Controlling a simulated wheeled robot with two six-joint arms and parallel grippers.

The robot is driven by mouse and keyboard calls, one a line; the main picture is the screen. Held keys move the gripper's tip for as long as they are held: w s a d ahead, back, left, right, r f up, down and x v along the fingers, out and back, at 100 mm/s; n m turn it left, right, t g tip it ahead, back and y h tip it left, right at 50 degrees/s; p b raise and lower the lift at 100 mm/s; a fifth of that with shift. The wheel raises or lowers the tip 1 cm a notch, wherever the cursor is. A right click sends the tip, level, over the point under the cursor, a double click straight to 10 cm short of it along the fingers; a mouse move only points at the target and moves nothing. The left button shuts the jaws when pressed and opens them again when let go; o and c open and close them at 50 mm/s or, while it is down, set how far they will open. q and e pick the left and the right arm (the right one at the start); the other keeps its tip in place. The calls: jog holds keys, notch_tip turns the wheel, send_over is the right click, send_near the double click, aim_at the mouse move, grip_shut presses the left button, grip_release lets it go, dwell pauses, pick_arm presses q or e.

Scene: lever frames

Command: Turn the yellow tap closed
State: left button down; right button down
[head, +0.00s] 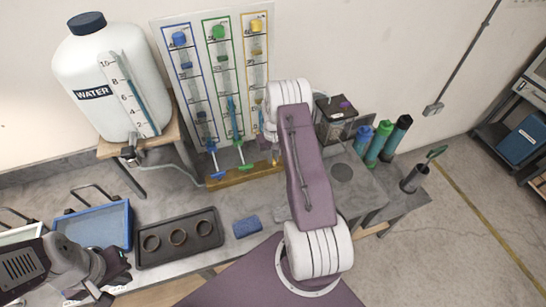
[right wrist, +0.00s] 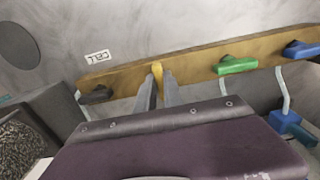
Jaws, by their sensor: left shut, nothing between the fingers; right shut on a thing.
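The yellow tap (right wrist: 157,69) is on a wooden bar (right wrist: 195,60) in the right wrist view. Its visible handle stands crosswise to the bar, unlike the green handle, which lies along it. My right gripper (right wrist: 158,92) is shut on the yellow handle, with one grey finger on each side. In the head view my right arm hides most of the yellow tap and the right gripper. My left gripper (head: 106,280) is shut and empty at the lower left of the head view, near the blue tray.
A green tap (right wrist: 235,65) and a blue tap (right wrist: 301,50) sit beside the yellow one; a black tap (right wrist: 97,95) is on its other side. A water tank (head: 90,85), a blue tray (head: 127,235), a black tray (head: 178,257) and a blue sponge (head: 247,226) are around.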

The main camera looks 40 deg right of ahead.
jog(key=shift+m, duration=0.3)
jog(key=m+b, duration=0.1)
jog(key=m, duration=0.2)
jog(key=shift+b, duration=0.3)
jog(key=m+b, duration=0.1)
jog(key=m, duration=0.3)
jog(key=shift+w+a+m, duration=0.1)
jog(key=shift+m, duration=0.2)
jog(key=m+b, duration=0.1)
jog(key=m, duration=0.4)
jog(key=shift+w, duration=0.1)
jog(key=shift+w+m+b, duration=0.1)
jog(key=shift+m+b, duration=0.2)
jog(key=shift+m, duration=1.9)
jog(key=shift+r+m, duration=0.1)
jog(key=shift+m, duration=0.2)
jog(key=c, duration=1.5)
grip_release()
jog(key=shift+o, duration=0.2)
